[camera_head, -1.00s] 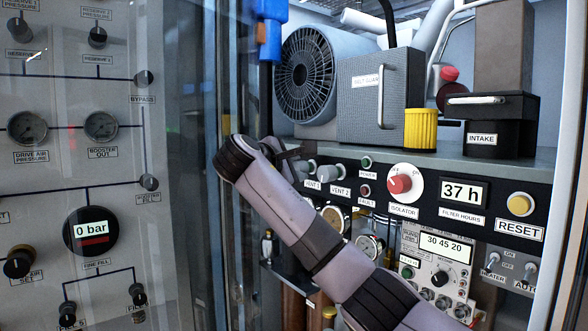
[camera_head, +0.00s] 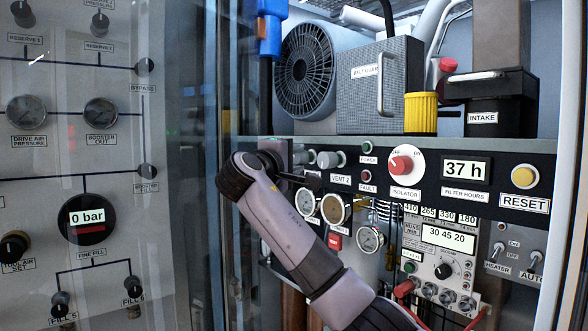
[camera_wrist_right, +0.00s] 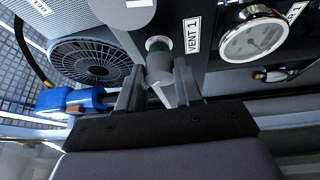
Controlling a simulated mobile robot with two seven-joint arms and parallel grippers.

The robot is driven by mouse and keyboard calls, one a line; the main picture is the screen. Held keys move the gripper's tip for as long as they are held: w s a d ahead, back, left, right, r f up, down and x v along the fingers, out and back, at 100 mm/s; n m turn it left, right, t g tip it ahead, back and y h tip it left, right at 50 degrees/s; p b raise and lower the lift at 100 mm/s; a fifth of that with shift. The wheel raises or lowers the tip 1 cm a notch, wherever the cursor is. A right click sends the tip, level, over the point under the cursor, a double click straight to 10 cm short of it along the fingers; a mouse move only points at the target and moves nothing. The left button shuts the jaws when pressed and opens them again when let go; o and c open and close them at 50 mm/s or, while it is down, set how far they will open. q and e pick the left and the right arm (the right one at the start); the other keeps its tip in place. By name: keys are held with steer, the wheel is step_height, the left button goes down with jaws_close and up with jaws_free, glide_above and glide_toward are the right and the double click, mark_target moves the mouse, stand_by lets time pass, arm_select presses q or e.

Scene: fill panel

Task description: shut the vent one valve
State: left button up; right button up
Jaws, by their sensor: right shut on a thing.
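The vent one valve shows in the right wrist view as a grey knob (camera_wrist_right: 160,68) on a green-ringed stem, beside its VENT 1 label (camera_wrist_right: 193,35). My right gripper (camera_wrist_right: 158,88) has one finger on each side of this knob and is shut on it. In the head view the right gripper (camera_head: 298,178) reaches the left end of the black valve strip and covers the VENT 1 label. The vent one knob (camera_head: 301,157) shows only partly there. The vent two knob (camera_head: 329,159) stands just to its right. My left gripper is not in view.
Gauges (camera_head: 334,208) sit just below the valves. The red isolator knob (camera_head: 401,164) and reset button (camera_head: 522,177) are further right. A fan housing (camera_head: 308,72) and yellow cap (camera_head: 420,112) stand on the shelf above. A glass-fronted gauge panel (camera_head: 60,130) is at left.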

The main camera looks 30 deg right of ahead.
steer(key=m+h+b, duration=0.1)
steer(key=m, duration=0.1)
steer(key=f+m+h+b, duration=0.1)
steer(key=m, duration=0.1)
steer(key=shift+m, duration=0.4)
steer(key=m+h, duration=0.1)
steer(key=m, duration=0.1)
steer(key=m+b, duration=0.1)
steer(key=m, duration=0.1)
steer(key=shift+w+g+h, duration=0.15)
steer(key=shift+g+h, duration=0.25)
steer(key=shift+r, duration=0.1)
steer(key=shift+m+h, duration=0.3)
steer(key=shift+m, duration=0.3)
steer(key=o, duration=1)
steer(key=shift+r, duration=0.1)
steer(key=shift+o, duration=0.2)
steer(key=b+v, duration=0.2)
steer(key=v, duration=0.5)
steer(key=shift+a, duration=0.15)
